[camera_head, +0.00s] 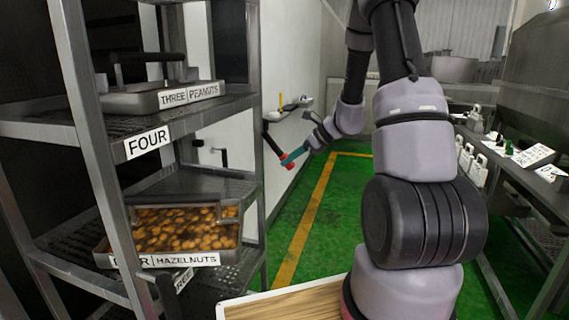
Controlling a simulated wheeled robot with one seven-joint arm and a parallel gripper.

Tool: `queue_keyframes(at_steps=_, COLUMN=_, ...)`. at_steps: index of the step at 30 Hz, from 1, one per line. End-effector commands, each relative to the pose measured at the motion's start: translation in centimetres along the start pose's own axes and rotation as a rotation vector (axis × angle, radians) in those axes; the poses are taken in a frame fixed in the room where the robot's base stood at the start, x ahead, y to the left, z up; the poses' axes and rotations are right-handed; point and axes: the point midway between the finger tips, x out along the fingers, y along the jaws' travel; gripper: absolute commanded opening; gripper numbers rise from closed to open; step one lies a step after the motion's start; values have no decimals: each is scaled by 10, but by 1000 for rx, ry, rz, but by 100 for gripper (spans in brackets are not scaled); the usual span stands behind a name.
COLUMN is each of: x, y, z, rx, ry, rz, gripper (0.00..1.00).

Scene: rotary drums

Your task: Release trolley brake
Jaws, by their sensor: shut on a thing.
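A black lever with a red end (287,163) sticks out near the right post of a grey metal trolley rack (90,130); I take it to be the brake lever. It slopes down to the right, and its mounting is hard to make out. My gripper (292,157), with teal fingers, is at the lever's red end and shut on it. The fingers hide part of the red end. The rack's upper shelf is labelled FOUR and holds a tray marked THREE PEANUTS (178,97). A lower shelf holds a tray of nuts marked HAZELNUTS (190,260).
A wooden board (285,303) is at the bottom. On the right stands a bench with bottles and papers (530,155). Green floor with a yellow line (305,225) is clear between.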

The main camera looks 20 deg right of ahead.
Motion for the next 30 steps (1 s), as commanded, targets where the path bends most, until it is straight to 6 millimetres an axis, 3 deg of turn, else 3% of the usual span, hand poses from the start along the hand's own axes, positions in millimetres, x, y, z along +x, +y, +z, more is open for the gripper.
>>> queue_keyframes(at_steps=12, x=-18, y=0, z=6, rx=-1, ry=176, rz=0, gripper=0)
queue_keyframes(at_steps=28, x=-21, y=-1, z=6, rx=0, ry=196, rz=-1, gripper=0)
queue_keyframes(at_steps=29, x=-21, y=-1, z=6, rx=0, ry=196, rz=-1, gripper=48)
queue_keyframes(at_steps=30, x=-21, y=-1, z=6, rx=0, ry=196, rz=-1, gripper=64)
